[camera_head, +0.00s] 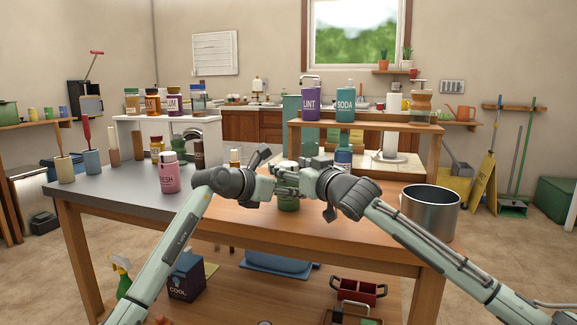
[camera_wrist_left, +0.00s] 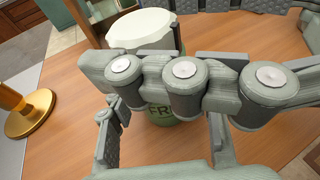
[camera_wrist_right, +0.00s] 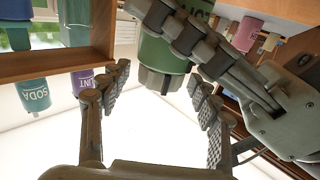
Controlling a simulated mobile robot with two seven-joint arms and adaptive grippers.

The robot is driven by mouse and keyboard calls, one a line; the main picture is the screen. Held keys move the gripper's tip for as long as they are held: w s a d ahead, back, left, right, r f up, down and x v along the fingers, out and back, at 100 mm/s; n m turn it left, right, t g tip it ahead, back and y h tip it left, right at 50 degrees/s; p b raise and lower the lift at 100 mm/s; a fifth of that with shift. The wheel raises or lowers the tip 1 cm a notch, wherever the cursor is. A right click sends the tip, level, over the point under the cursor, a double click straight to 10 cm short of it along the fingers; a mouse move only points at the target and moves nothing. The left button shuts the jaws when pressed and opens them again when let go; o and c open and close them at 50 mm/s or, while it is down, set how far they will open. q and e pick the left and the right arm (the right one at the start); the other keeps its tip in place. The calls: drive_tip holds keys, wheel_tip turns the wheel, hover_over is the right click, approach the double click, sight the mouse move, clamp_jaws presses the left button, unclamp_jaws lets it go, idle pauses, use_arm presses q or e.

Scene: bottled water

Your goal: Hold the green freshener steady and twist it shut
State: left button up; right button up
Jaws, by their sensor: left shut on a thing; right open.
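The green freshener (camera_head: 288,204) stands upright at the front middle of the wooden table, largely hidden by my grippers in the head view. In the left wrist view its pale cap (camera_wrist_left: 140,28) and part of its green lettered body (camera_wrist_left: 160,114) show. My left gripper (camera_head: 279,186) is shut on the freshener's body. My right gripper (camera_head: 303,178) is open, close by from the right. In the right wrist view its spread fingers (camera_wrist_right: 158,84) point toward the freshener (camera_wrist_right: 163,56) and its cap. I cannot tell whether they touch the cap.
A metal pot (camera_head: 430,212) stands to the right on the table. A pink bottle (camera_head: 169,174) stands to the left. A raised wooden shelf (camera_head: 400,125) behind carries purple LINT (camera_head: 310,103) and teal SODA (camera_head: 345,104) bottles. The wood between freshener and pot is mostly clear.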

drive_tip(key=shift+w+a, duration=0.3)
drive_tip(key=shift+w, duration=0.25)
drive_tip(key=c, duration=1.2)
drive_tip(key=shift+s+a+m+t+h, duration=0.15)
drive_tip(key=shift+a+m+t+h, duration=0.2)
drive_tip(key=shift+h, duration=0.25)
drive_tip(key=m+t+h, duration=0.1)
drive_tip(key=m+h, duration=0.1)
drive_tip(key=shift+d+h, duration=0.1)
drive_tip(key=shift+h, duration=0.2)
drive_tip(key=shift+d+m+h, duration=0.25)
drive_tip(key=shift+h, duration=0.15)
